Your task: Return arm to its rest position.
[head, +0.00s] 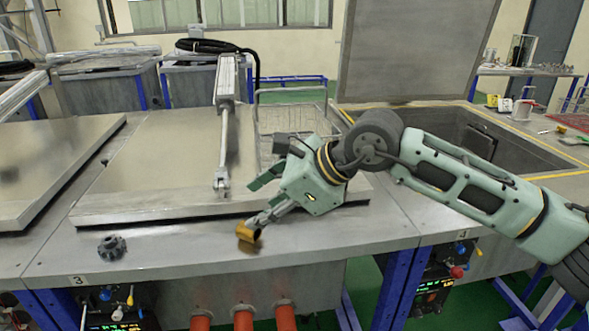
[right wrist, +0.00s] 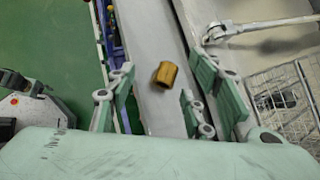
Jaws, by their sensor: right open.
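My right arm (head: 455,185) reaches in from the right over the metal bench. Its gripper (head: 256,203) is open, low above the front edge of the closed lid (head: 150,160). The spread fingers also show in the right wrist view (right wrist: 165,68), with nothing gripped. A small brass-coloured cylinder (head: 247,232) lies on the bench's front strip by the lower finger. In the right wrist view the cylinder (right wrist: 167,73) appears between the fingers. Whether a finger touches it I cannot tell. My left gripper is not in view.
A pneumatic cylinder (head: 226,85) stands on the closed lid, its rod reaching the lid. A wire basket (head: 290,118) is behind my gripper. A raised lid (head: 415,45) stands above an open tank (head: 470,125) at right. A dark knob (head: 111,247) lies at the front left.

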